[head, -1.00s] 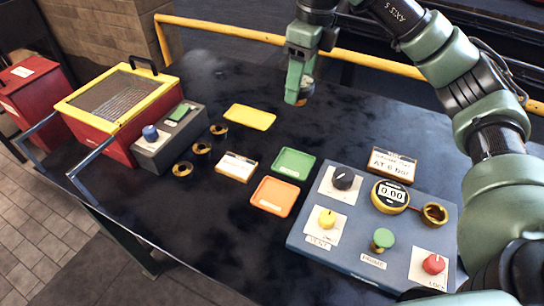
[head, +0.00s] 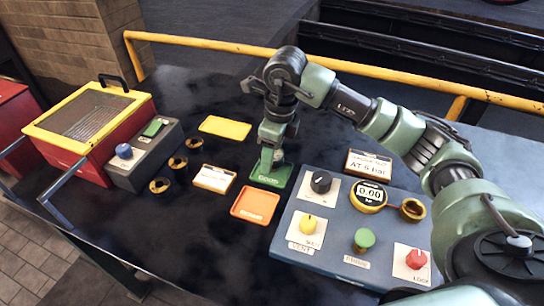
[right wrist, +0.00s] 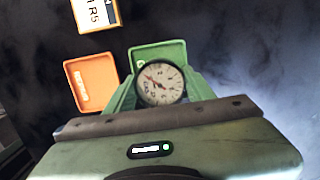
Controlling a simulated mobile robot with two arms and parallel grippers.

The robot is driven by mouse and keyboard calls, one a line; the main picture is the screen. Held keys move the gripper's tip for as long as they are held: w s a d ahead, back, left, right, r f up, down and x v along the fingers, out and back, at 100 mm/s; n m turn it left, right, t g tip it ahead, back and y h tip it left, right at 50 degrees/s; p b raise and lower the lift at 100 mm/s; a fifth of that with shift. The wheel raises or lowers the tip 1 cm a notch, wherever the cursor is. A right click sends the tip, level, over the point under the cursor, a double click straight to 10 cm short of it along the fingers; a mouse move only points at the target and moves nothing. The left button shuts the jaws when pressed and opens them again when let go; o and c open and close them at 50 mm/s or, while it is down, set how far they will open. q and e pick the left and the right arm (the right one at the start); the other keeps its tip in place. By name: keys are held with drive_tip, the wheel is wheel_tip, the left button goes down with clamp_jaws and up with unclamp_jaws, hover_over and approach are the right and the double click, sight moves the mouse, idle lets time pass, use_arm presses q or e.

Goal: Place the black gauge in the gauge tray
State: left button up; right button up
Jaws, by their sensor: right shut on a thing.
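The black gauge (right wrist: 160,83), with a black rim and a white dial, is between the fingers of my right gripper (right wrist: 161,88) in the right wrist view. My right gripper (head: 269,160) is shut on it and points down over the green tray (head: 263,180), which is lettered GOOD. The gripper mostly hides the gauge in the head view. The green tray also shows behind the gauge in the right wrist view (right wrist: 150,51). I cannot tell whether the gauge touches the tray. My left gripper is not in view.
An orange tray (head: 255,205) and a yellow tray (head: 225,128) lie nearby. A label block (head: 214,179) and several brass rings (head: 178,162) are to the left. A blue-grey panel (head: 290,247) with knobs is on the right. A red box with a yellow lid frame (head: 52,143) stands far left.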

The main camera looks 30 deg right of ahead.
sight(278, 155)
drive_tip(key=shift+f, duration=0.7)
drive_tip(key=shift+f, duration=0.15)
drive_tip(key=o, duration=1.6)
drive_tip(key=shift+c, duration=0.2)
wheel_tip(278, 155, up, 12)
drive_tip(key=s+d, duration=0.1)
drive_tip(key=shift+b, duration=0.4)
